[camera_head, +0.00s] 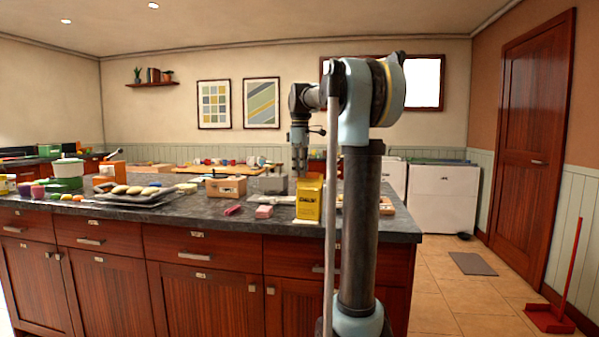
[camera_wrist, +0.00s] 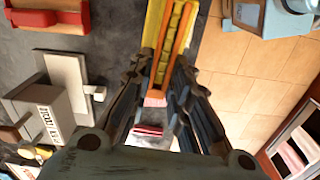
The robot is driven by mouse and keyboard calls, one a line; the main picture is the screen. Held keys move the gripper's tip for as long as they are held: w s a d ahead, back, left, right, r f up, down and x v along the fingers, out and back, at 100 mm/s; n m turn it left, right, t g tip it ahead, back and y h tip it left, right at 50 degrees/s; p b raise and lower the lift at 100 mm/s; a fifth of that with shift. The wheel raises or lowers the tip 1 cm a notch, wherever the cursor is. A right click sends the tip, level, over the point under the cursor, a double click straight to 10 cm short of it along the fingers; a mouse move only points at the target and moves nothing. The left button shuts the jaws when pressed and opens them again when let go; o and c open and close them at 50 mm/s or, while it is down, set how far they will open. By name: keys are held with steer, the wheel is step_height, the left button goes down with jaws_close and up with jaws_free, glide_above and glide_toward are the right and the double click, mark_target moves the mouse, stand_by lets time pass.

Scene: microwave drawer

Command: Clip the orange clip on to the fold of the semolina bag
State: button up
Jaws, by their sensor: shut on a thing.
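The yellow semolina bag (camera_head: 308,203) stands upright near the front edge of the dark counter, beside my column. My gripper (camera_head: 299,168) points down just above and behind the bag's top. In the wrist view, my gripper (camera_wrist: 163,85) is shut on the long orange clip (camera_wrist: 185,36), which lies between the fingers. The clip extends from the fingertips over the top of the bag (camera_wrist: 153,22), whose yellow edge shows at its left. I cannot tell whether the clip is around the fold or only above it. The clip is not distinct in the head view.
A pink block (camera_head: 264,212) and a red item (camera_head: 232,210) lie left of the bag. A wooden box (camera_head: 226,187) and a dark tray of food (camera_head: 128,196) stand farther left. The tiled floor (camera_head: 455,290) to the right is largely open.

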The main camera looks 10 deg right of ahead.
steer(key=shift+f, duration=0.45)
stand_by(0.7)
steer(key=o, duration=0.8)
steer(key=shift+o, duration=0.2)
steer(key=o, duration=0.4)
steer(key=shift+r, duration=0.1)
steer(key=shift+r, duration=3.9)
